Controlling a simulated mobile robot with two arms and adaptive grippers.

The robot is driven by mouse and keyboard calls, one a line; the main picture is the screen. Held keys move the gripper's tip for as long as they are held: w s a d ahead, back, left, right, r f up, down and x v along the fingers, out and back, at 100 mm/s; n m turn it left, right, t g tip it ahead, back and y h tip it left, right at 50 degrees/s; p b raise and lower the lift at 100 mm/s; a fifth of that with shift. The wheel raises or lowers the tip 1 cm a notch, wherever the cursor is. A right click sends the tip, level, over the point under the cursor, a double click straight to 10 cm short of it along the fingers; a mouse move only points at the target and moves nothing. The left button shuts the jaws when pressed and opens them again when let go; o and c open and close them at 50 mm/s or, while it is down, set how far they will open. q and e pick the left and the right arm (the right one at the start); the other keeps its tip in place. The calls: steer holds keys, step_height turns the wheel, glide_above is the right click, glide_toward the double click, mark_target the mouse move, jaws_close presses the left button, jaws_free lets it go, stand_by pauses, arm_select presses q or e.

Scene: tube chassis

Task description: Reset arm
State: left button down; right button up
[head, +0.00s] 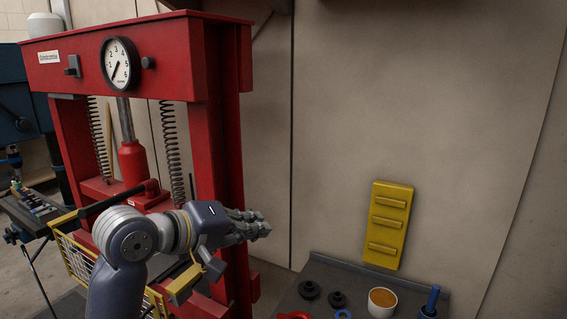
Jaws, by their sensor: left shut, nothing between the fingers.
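My left arm comes up from the lower left in the head view. Its left gripper (257,227) points to the right, with its fingers together and nothing held between them. It is in the air in front of the right post of the red hydraulic press (215,150), above and to the left of a dark table (320,275). I cannot tell whether the gripper touches the press. My arm hides the lower part of the press. My right gripper does not show.
The dark table bears a white cup (382,302) with orange-brown contents, black round parts (309,289), a red part (294,316) and a blue tool (432,299). A yellow ribbed panel (388,224) stands against the wall behind. A yellow mesh guard (78,258) is at left.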

arm_select(q)
steer(key=s+a+f+m+g+y, duration=0.15)
steer(key=s+f, duration=0.25)
steer(key=f, duration=0.5)
steer(key=s+a+f+y, duration=0.2)
steer(key=s+a+f, duration=0.1)
steer(key=f, duration=0.6)
steer(key=s+a+f+m+g+y, duration=0.1)
steer(key=s+a+f+y, duration=0.2)
steer(key=f, duration=0.5)
steer(key=s+a+f+m+g+y, duration=0.1)
steer(key=s+a+f, duration=0.25)
steer(key=s, duration=0.35)
steer(key=s+a+f+m+g+y, duration=0.1)
steer(key=s+a+f+m+g, duration=0.1)
steer(key=s+f, duration=0.45)
steer(key=s+a+f+m+g+y, duration=0.1)
steer(key=s+a+f, duration=0.15)
steer(key=s, duration=0.65)
step_height(320, 180, down, 28)
steer(key=s+g, duration=0.2)
steer(key=s+a+f, duration=0.2)
steer(key=s+f, duration=1.3)
steer(key=s, duration=0.1)
steer(key=shift+a+f+g+b, duration=0.2)
steer(key=shift+f+g+b, duration=0.15)
steer(key=shift+b, duration=0.1)
